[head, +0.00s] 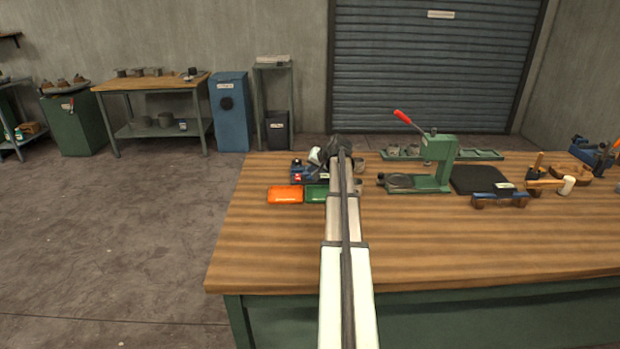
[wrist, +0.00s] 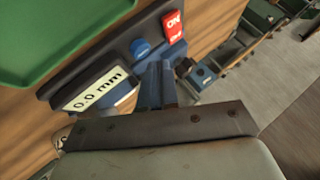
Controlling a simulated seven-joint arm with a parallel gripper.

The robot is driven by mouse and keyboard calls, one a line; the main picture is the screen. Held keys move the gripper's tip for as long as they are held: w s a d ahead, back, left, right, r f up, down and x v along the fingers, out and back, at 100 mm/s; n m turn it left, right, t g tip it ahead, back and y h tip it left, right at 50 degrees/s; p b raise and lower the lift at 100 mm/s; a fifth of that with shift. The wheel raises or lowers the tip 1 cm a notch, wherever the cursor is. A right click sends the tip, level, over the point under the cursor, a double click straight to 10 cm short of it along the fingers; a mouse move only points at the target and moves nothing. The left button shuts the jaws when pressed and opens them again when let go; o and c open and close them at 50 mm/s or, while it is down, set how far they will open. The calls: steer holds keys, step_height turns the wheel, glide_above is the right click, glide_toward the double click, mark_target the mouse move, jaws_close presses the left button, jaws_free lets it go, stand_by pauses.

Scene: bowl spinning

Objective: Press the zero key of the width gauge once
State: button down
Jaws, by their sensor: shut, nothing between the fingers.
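The width gauge (wrist: 90,55) fills the left and middle of the wrist view, with a dark body. Its white display (wrist: 92,90) reads 0.0 mm. A round blue key (wrist: 140,46) sits beside a red ON/OFF switch (wrist: 173,27); no label on the blue key is legible. My gripper (wrist: 160,66) is shut and empty, its fingertips close to the blue key in the picture; I cannot tell whether they touch it. In the head view, a blue device (head: 297,171) shows just left of my gripper (head: 338,142), partly hidden by my arm.
An orange tray (head: 285,194) and a green tray (head: 316,193) lie on the wooden bench (head: 270,245) in front. A green press with a red lever (head: 437,165) stands to the right, near a black mat (head: 477,180). The bench's front right is clear.

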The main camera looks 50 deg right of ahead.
steer(key=shift+r, duration=2.5)
